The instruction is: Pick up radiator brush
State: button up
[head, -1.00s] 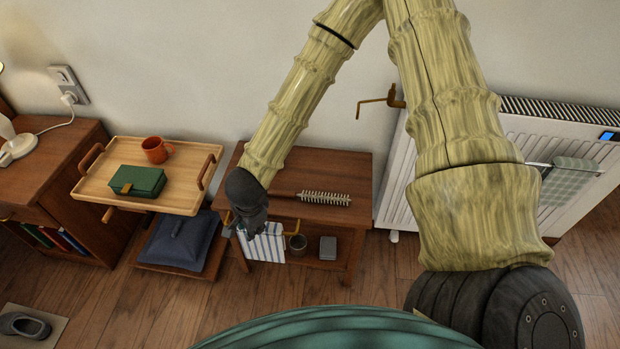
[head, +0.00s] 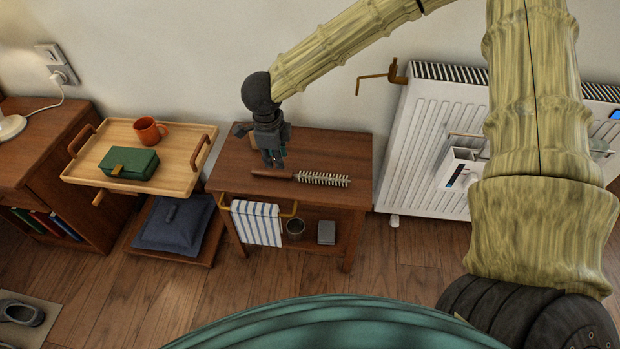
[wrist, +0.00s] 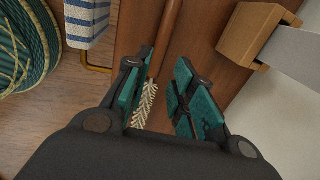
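The radiator brush (head: 322,179) lies on top of the small brown table (head: 345,150), its brown handle to the left and its pale bristles to the right. My gripper (head: 273,161) is over the tabletop near the handle end. In the wrist view, my gripper (wrist: 160,92) has its two teal-padded fingers apart, with nothing clamped between them. The brush (wrist: 148,98) shows there between and beyond the fingers, closer to the left finger. Part of it is hidden by that finger. Whether the fingers touch it cannot be told.
A striped towel (head: 256,222) hangs on the table's front rail. A wooden block (wrist: 252,35) is near the right finger. A radiator (head: 430,140) stands right of the table. A tray (head: 177,178) with a green box (head: 129,163) and orange mug (head: 149,130) is left.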

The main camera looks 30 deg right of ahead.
aim_at(279, 172)
jog(key=shift+w+d+f+b, duration=0.15)
jog(key=shift+f+b, duration=0.25)
jog(key=shift+f, duration=0.85)
jog(key=shift+w+d+f+b, duration=0.15)
jog(key=shift+f+b, duration=0.3)
jog(key=shift+f, duration=0.85)
jog(key=shift+w+f+b, duration=0.15)
jog(key=shift+f+b, duration=0.25)
jog(key=shift+f, duration=0.85)
grip_shut()
